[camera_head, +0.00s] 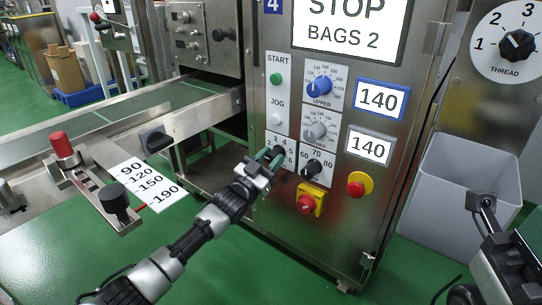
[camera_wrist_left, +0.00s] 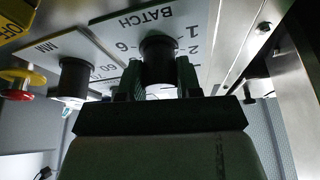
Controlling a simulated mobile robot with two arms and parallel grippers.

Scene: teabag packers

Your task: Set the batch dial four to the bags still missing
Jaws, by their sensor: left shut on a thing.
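The batch dial, a black knob, is on the steel front panel, below the START and JOG buttons. In the left wrist view the batch dial (camera_wrist_left: 158,62) sits between my fingers on a white plate marked BATCH, with 1, 2 and 6 readable. My left gripper (camera_head: 266,160) is shut on the batch dial; it also shows in the left wrist view (camera_wrist_left: 158,80). The gripper hides most of the knob and its pointer, so I cannot tell the setting. The screen (camera_head: 350,28) reads STOP, BAGS 2. My right gripper (camera_head: 484,205) is at the right edge, over the grey bin; its jaws are unclear.
A second black dial (camera_head: 311,169) marked 60 to 80 sits just right of the batch dial. Red knobs (camera_head: 306,203) and (camera_head: 359,184) are below and right. A grey bin (camera_head: 440,190) stands at right. The conveyor (camera_head: 190,95) is at left.

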